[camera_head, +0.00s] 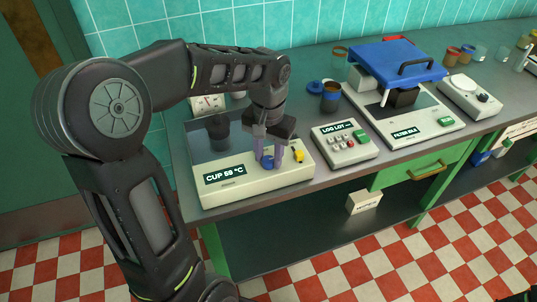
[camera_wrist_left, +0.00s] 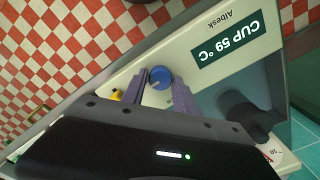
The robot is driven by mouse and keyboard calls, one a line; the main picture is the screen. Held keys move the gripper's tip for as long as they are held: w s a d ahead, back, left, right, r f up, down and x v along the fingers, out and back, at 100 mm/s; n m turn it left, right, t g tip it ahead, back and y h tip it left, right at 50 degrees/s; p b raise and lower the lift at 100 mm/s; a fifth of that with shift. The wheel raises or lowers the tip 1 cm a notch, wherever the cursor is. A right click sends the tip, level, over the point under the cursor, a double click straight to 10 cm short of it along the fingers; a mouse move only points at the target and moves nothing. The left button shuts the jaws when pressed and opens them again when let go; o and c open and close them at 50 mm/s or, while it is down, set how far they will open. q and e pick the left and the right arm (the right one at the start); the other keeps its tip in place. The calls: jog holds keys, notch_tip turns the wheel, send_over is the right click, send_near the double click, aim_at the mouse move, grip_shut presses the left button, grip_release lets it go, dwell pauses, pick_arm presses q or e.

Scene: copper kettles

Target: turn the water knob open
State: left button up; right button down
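A blue round knob (camera_head: 267,162) sits on the front part of the cream machine (camera_head: 218,191) whose display reads "CUP 59 °C". My left gripper (camera_head: 268,152) reaches down over it. Its two purple fingers stand on either side of the knob and appear to press against it. In the left wrist view the knob (camera_wrist_left: 160,77) shows between the fingertips, with a pale mark on its face. A small yellow knob (camera_head: 299,156) is just right of the gripper. My right gripper is not in view.
A "LOG LOT" keypad box (camera_head: 344,144) stands close on the right. Beyond it are a "FILTER IDLE" machine (camera_head: 412,132) with a blue lid and a white scale-like device (camera_head: 469,96).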

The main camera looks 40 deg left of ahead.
aim_at(268, 160)
pick_arm(q)
jog(key=o, duration=0.3)
jog(key=shift+r, duration=3.9)
jog(key=shift+s+f, duration=0.1)
